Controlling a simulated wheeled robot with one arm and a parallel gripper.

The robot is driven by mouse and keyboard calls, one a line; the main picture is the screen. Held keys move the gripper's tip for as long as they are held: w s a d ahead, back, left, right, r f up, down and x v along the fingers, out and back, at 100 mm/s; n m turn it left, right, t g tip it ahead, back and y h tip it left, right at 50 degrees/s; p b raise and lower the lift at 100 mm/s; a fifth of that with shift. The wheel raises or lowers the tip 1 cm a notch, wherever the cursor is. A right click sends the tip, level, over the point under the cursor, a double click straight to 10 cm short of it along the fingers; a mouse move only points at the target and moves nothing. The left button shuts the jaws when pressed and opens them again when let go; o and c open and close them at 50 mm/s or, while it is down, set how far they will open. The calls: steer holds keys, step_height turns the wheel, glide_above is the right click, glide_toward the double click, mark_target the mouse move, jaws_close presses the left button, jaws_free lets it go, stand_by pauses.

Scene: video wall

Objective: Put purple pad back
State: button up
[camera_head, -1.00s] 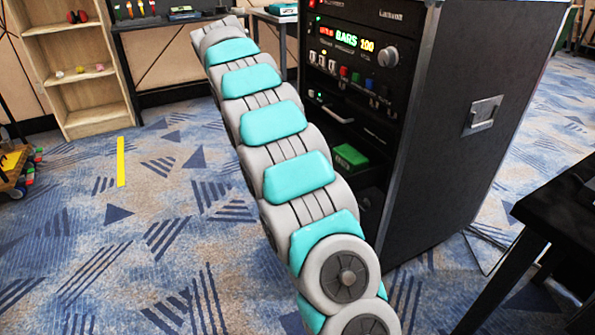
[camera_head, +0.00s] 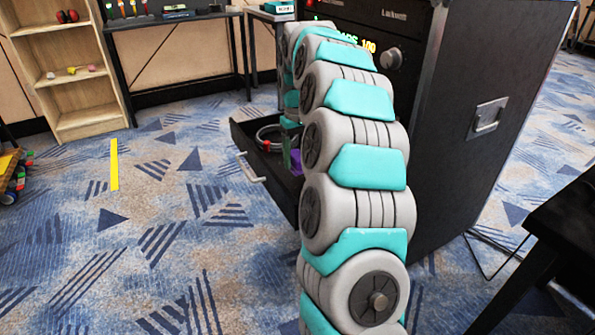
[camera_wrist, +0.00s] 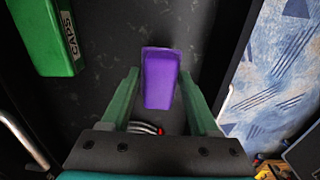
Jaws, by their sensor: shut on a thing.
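The purple pad (camera_wrist: 160,80) is between the two green fingers of my gripper (camera_wrist: 160,85) in the wrist view. My gripper is shut on it. In the head view a small part of the purple pad (camera_head: 297,161) shows beside my arm, over an open black drawer (camera_head: 272,190) of the equipment rack. My arm hides most of the gripper there. I cannot tell whether the pad touches the drawer floor.
A coiled cable (camera_head: 268,138) lies in the drawer. A green box with lettering (camera_wrist: 46,36) is at the upper left of the wrist view. The black rack (camera_head: 455,150) stands right of my arm, and a black table (camera_head: 565,215) is at the far right.

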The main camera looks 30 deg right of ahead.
mark_target(298, 170)
steer(key=shift+f, duration=2.35)
steer(key=o, duration=1.2)
step_height(298, 170, up, 12)
steer(key=shift+f, duration=0.1)
